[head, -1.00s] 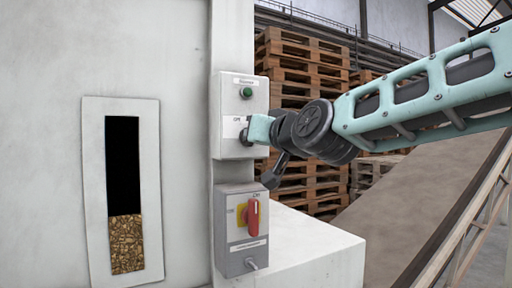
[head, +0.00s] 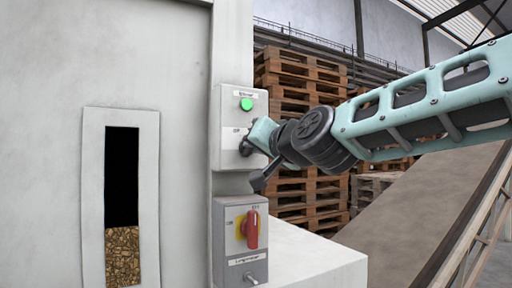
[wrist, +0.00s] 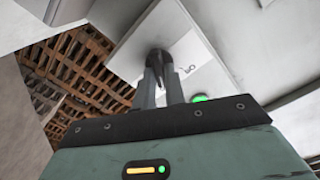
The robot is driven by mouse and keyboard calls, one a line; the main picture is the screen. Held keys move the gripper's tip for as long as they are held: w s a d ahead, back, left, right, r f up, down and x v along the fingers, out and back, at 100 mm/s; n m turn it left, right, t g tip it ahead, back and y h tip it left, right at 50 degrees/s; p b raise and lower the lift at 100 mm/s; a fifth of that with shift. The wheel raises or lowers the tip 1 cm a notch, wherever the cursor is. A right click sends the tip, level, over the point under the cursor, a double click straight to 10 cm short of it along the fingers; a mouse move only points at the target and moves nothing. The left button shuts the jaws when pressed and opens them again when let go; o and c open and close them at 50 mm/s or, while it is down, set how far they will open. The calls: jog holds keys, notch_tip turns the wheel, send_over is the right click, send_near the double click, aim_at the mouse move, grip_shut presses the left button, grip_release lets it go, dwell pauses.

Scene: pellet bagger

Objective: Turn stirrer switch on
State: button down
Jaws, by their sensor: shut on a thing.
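The stirrer switch is a dark knob (head: 245,148) on the upper white control box (head: 229,160), right of an "Off" mark. My gripper (head: 252,143) reaches it from the right and is shut on it. In the wrist view both fingers (wrist: 160,76) close around the black knob (wrist: 159,57). The fingers hide part of the knob and its right-hand marks in the head view. The green lamp (head: 246,104) above the knob is brightly lit. It also glows at the gripper's edge in the wrist view (wrist: 200,98).
A lower grey box (head: 229,262) with a red handle (head: 252,230) on a yellow plate sits just below my wrist. A window (head: 123,240) at left shows pellets in its lower part. Pallets (head: 300,75) stand behind; a sloped conveyor (head: 420,210) is at right.

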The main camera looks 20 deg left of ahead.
jog(key=c, duration=1.5)
grip_release()
jog(key=shift+o, duration=0.2)
jog(key=b+v, duration=1.7)
jog(key=b, duration=0.1)
jog(key=shift+s, duration=0.25)
jog(key=shift+d, duration=0.15)
